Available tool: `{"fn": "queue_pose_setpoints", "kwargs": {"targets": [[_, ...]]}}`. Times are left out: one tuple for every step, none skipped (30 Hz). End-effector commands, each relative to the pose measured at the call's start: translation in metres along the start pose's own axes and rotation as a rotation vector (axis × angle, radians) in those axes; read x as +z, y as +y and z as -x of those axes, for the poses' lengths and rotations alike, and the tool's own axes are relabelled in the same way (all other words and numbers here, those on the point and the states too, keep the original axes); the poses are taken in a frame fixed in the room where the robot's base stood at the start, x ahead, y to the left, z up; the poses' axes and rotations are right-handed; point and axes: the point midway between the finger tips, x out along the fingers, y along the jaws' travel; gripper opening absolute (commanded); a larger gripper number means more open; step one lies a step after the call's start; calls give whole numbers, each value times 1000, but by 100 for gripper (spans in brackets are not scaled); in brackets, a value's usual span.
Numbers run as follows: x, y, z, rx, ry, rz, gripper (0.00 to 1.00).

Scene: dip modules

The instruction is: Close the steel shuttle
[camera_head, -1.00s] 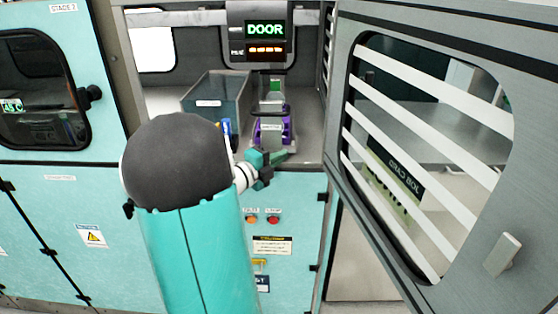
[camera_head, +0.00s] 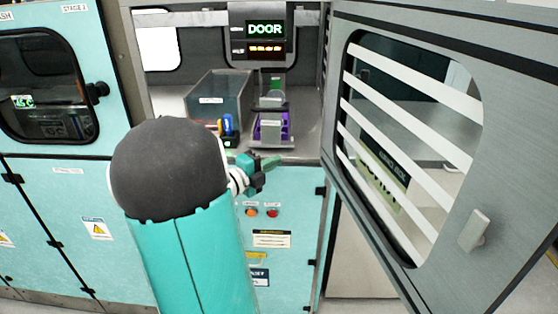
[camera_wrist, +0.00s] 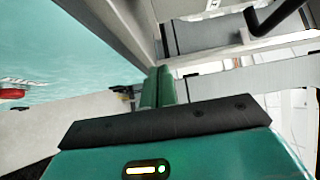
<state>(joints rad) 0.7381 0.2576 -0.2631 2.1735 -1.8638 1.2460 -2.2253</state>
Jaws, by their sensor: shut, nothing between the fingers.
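The steel shuttle (camera_head: 270,130) stands on the floor of the bay under the DOOR display. It is a small grey metal unit with purple parts and a pale label on its front. Whether its top is open or shut is too small to tell. My gripper (camera_head: 270,161) is in front of it and lower, near the bay's front edge, apart from it in the picture. In the wrist view, the two green fingers of my gripper (camera_wrist: 158,84) are together and empty. A dark bar (camera_wrist: 277,16) shows at the upper right there; I cannot tell what it belongs to.
A grey open bin (camera_head: 217,98) stands left of the shuttle, with blue and yellow items (camera_head: 226,126) in front. The large slatted door (camera_head: 475,130) hangs open on the right. Orange and red buttons (camera_head: 262,212) are on the teal front below the bay.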

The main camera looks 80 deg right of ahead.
Motion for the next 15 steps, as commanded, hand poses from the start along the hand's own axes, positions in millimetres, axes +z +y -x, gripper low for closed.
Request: {"fn": "queue_pose_setpoints", "kwargs": {"targets": [[2,0,10,1,-5,1,0],[3,0,16,1,-5,1,0],[3,0,24,1,-5,1,0],[4,0,30,1,-6,2,0],[4,0,36,1,-5,1,0],[4,0,43,1,-5,1,0],[5,0,49,1,-5,1,0],[4,0,54,1,-3,2,0],[4,1,60,1,-3,2,0],[5,1,64,1,-4,2,0],[4,0,67,0,-2,2,0],[4,0,71,0,-1,1,0],[4,0,74,0,-1,1,2],[4,0,76,0,-2,1,8],[4,-1,77,0,-5,-1,16]]}}
